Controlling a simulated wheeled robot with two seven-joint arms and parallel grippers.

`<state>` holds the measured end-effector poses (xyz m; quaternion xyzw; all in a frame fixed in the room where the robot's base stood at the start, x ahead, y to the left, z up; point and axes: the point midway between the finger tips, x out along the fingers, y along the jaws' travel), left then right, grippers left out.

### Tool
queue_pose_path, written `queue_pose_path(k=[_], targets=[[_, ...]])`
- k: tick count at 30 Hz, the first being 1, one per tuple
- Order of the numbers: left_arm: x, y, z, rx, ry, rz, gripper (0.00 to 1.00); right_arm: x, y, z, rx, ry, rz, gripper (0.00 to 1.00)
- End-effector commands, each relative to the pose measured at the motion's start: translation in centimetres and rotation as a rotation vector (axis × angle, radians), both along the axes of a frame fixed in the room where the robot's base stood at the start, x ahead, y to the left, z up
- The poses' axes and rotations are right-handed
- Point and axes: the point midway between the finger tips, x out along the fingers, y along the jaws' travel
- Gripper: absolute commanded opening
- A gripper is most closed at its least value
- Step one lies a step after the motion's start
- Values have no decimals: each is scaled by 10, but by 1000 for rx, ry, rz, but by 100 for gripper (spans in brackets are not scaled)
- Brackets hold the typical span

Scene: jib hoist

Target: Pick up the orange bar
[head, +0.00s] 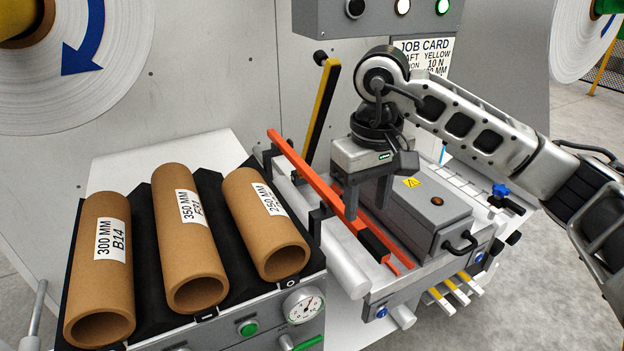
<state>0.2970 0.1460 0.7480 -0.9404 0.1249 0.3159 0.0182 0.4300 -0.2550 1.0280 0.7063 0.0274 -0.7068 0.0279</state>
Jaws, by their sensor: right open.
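The orange bar (308,172) is long and thin and slants from upper left to lower right beside the grey housing. Black brackets (317,217) stand along its left side, and a black block shows near its lower end. My right gripper (367,212) comes in from the right, fingers pointing down, open. Its fingers are over the lower part of the bar, and one finger hides a piece of it. I cannot tell whether they touch it. My left gripper is not in view.
Three cardboard tubes (189,240) lie in a black rack at left. A grey box (420,212) with a handle sits right of the bar. A yellow-black lever (323,105) stands behind it. A control box (375,15) hangs above. A pressure gauge (303,306) is in front.

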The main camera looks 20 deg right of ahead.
Motion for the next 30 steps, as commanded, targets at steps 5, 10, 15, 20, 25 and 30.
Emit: queue_pose_path(k=[5,10,15,20,25,30], targets=[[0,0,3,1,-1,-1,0,2,-1,-11,0,3,-1,44],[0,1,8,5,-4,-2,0,8,-3,-37,1,5,-1,44],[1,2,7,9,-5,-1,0,9,-3,-54,1,1,0,44],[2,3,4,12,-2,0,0,9,-3,-56,1,-1,0,44],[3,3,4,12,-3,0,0,9,-3,-56,1,-1,0,19],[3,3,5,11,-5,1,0,9,-3,-55,1,-4,0,0]])
